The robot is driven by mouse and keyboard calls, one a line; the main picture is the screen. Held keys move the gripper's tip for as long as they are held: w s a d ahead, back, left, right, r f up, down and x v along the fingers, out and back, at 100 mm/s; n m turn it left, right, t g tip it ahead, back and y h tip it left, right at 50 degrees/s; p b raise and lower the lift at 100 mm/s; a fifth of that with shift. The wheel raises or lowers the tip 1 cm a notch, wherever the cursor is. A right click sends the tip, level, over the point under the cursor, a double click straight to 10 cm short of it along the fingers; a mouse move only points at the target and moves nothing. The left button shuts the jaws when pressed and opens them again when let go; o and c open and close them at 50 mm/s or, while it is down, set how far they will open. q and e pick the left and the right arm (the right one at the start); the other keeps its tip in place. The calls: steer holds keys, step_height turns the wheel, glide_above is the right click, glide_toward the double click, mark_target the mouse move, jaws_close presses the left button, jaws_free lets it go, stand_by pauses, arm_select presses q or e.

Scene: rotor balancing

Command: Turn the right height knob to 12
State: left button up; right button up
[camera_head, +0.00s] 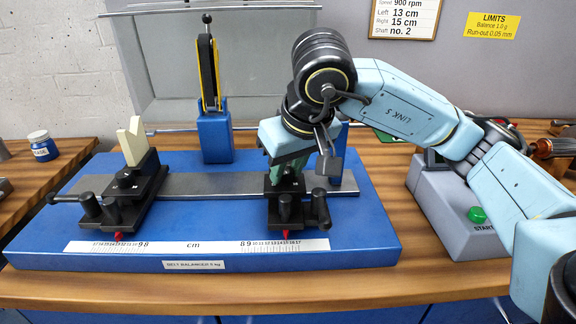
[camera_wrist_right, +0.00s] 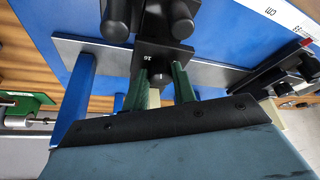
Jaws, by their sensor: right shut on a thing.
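My right gripper (camera_head: 287,172) reaches down over the right stand (camera_head: 290,210) of the blue balancer. The black body carries a small label that seems to read 16 (camera_wrist_right: 149,57). Dark round knobs show on the front of the stand, one of them in the right wrist view (camera_wrist_right: 181,22); the gripper is apart from them. I cannot tell which is the height knob. My left gripper is out of view.
The left stand (camera_head: 122,192) holds a cream V-block (camera_head: 132,141). Both stands sit on a grey rail (camera_head: 210,185) on the blue base (camera_head: 190,252). A blue post (camera_head: 214,135) stands behind. A grey box with a green start button (camera_head: 477,214) is at right.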

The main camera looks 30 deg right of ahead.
steer(key=m, duration=0.2)
steer(key=m+h, duration=0.1)
steer(key=shift+a+r+m+h, duration=0.1)
steer(key=shift+a+m+h, duration=0.1)
steer(key=shift+m+h, duration=0.15)
steer(key=m+p, duration=0.1)
steer(key=m, duration=0.1)
steer(key=m+g+h+p, duration=0.1)
steer(key=m+p, duration=0.1)
steer(key=shift+w+a+r+m+h, duration=0.15)
steer(key=shift+a+m+h, duration=0.1)
steer(key=shift+m, duration=0.1)
steer(key=m+g+p, duration=0.1)
steer(key=m+p, duration=0.2)
steer(key=shift+w+m+h, duration=0.15)
steer(key=shift+m+h, duration=0.25)
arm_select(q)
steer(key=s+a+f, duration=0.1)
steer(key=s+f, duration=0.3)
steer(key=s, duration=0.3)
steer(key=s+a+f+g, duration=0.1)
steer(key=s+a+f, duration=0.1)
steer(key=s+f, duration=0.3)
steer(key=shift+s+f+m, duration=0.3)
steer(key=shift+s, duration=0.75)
arm_select(e)
steer(key=shift+f+m+g, duration=0.2)
steer(key=shift+m+g, duration=0.1)
steer(key=shift+g, duration=0.1)
